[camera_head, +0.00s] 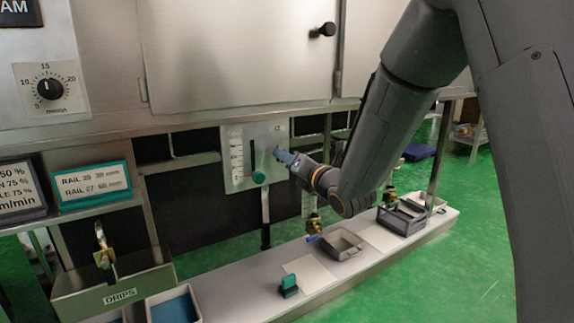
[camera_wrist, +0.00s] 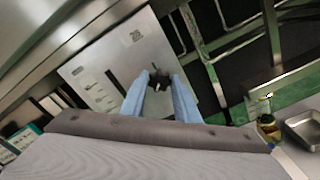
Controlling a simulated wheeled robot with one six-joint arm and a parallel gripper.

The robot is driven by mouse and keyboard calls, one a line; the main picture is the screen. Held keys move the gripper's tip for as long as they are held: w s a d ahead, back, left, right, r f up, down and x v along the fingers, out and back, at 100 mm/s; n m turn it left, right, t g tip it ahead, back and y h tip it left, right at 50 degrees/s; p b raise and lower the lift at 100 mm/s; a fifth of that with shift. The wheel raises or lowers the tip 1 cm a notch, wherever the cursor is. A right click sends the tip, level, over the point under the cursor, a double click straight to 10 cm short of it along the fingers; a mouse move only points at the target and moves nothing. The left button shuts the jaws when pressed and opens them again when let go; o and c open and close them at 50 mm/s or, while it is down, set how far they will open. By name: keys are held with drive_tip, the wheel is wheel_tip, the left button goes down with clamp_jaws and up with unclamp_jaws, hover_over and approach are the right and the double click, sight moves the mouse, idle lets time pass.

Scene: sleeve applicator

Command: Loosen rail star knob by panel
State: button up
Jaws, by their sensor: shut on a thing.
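A pale metal rail panel (camera_head: 233,180) with a vertical scale and a slot stands below the steel cabinet; it also shows in the wrist view (camera_wrist: 88,68). A teal round knob (camera_head: 259,178) sits low at the slot in the head view. A dark star knob (camera_wrist: 159,79) is at the panel's right side, between the tips of my blue fingers. My gripper (camera_head: 280,154) reaches the panel's right edge from the right, its fingers shut on that knob; the gripper also shows in the wrist view (camera_wrist: 160,82). The fingers partly hide the knob, and its lobes are hard to make out.
A teal-framed sign (camera_head: 92,186) reads RAIL 26 39 mm and RAIL 27 68 mm. A DRIPS box (camera_head: 116,292) stands at lower left. A white shelf (camera_head: 245,300) below holds trays and a teal block (camera_head: 289,287). Steel rails run behind the panel.

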drive_tip(key=shift+f+n+b, duration=0.1)
drive_tip(key=shift+n+b, duration=0.4)
drive_tip(key=shift+n, duration=0.4)
drive_tip(key=o, duration=1)
drive_tip(key=shift+a, duration=0.1)
drive_tip(key=shift+o, duration=0.2)
drive_tip(key=p+v, duration=0.1)
drive_tip(key=v, duration=0.6)
drive_tip(key=shift+s+d, duration=0.25)
drive_tip(key=shift+s, duration=0.1)
